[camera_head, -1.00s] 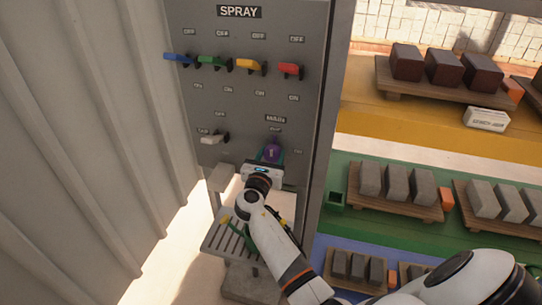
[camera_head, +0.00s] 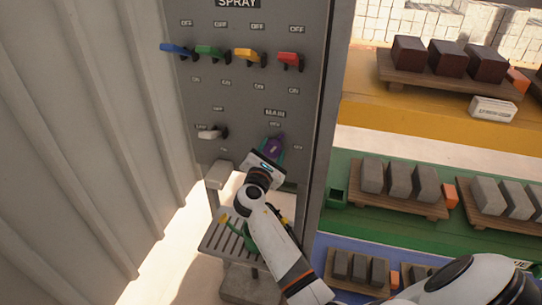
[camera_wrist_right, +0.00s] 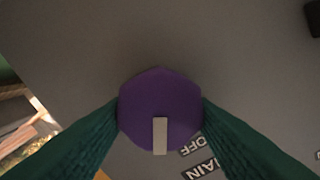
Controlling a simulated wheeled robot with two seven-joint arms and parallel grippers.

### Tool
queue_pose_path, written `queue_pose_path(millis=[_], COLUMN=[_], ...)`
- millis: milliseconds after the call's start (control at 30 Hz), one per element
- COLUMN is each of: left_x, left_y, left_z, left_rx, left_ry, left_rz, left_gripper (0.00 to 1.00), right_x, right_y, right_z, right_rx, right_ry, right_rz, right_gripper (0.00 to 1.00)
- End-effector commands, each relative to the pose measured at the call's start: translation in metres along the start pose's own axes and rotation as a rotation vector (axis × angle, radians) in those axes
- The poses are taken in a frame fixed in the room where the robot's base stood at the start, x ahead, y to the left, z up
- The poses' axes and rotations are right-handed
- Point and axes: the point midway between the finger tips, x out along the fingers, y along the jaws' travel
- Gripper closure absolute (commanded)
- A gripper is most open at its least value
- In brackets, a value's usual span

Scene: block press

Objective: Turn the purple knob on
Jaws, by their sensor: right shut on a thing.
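The purple knob (camera_head: 274,147) is on the grey panel under the MAIN label. My right gripper (camera_head: 271,153) is shut on it, its green fingers on either side. In the right wrist view the knob (camera_wrist_right: 160,95) sits between the fingertips, and its pale pointer mark points down the picture, to the left of the slanted OFF label (camera_wrist_right: 197,145). In the head view the gripper body is tilted, and it hides part of the panel below the knob. My left gripper is not in view.
Blue (camera_head: 175,48), green (camera_head: 209,50), yellow (camera_head: 246,54) and red (camera_head: 289,59) handles stick out above the knob. A white handle (camera_head: 211,134) is to its left. A slatted grey tray (camera_head: 222,238) is below. Shelves with blocks stand at right, a corrugated wall at left.

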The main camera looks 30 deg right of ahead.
Motion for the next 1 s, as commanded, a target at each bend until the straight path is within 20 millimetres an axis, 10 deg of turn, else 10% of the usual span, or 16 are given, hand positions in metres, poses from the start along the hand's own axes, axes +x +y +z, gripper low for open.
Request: queue_pose_path(millis=[1000], left_x=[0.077], left_y=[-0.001], left_z=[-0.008], left_rx=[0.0], left_ry=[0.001], left_rz=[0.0], left_gripper=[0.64], right_x=[-0.001], right_y=[0.006], right_z=[0.006], right_rx=[0.89], right_ry=[-0.002], right_rz=[0.003], right_gripper=[0.74])
